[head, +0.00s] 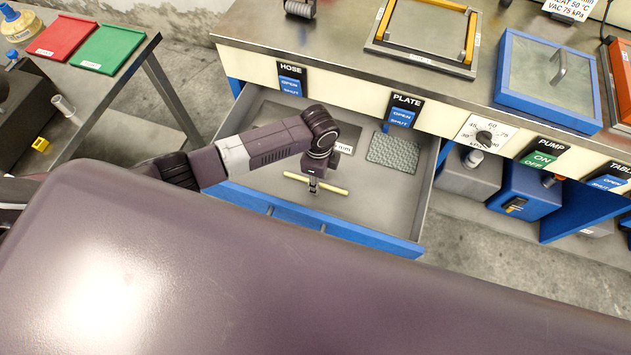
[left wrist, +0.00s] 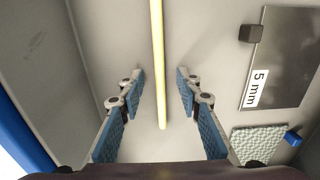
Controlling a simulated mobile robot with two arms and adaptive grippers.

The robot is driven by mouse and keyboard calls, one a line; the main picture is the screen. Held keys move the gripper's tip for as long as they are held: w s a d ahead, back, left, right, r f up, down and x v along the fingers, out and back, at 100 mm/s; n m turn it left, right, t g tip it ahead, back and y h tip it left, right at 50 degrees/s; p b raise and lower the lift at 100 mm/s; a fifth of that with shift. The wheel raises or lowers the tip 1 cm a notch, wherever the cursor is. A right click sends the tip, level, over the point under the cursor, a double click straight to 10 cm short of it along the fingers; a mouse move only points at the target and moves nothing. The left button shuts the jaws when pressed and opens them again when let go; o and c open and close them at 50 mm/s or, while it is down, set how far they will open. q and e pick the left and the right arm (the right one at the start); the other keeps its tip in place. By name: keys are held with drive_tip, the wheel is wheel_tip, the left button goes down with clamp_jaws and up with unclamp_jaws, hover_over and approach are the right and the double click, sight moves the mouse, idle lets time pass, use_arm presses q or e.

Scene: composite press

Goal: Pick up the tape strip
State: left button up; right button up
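The tape strip (head: 333,188), a thin pale yellow bar, lies in the open drawer (head: 397,208) near its front. It also shows in the left wrist view (left wrist: 157,40), running from the top edge to a free end between the fingers. My left gripper (head: 314,188) points down at the strip's middle in the head view, covering a small part of it. In the left wrist view my left gripper (left wrist: 160,76) is open, with one finger on each side of the strip and gaps on both sides. Whether the fingertips are at the strip's height is hard to tell. My right gripper is not in view.
The drawer also holds a metal plate (left wrist: 285,70) labelled 5 mm with a dark knob, and a grey-green textured pad (head: 393,152). Drawer walls surround the gripper. The worktop (head: 345,60) is behind; a side table with red (head: 62,38) and green (head: 106,50) trays is left.

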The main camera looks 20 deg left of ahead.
use_arm(q)
drive_tip(key=shift+f, duration=0.1)
drive_tip(key=shift+c, duration=0.4)
clamp_jaws()
wheel_tip(320, 180, up, 20)
drive_tip(key=shift+p, duration=0.45)
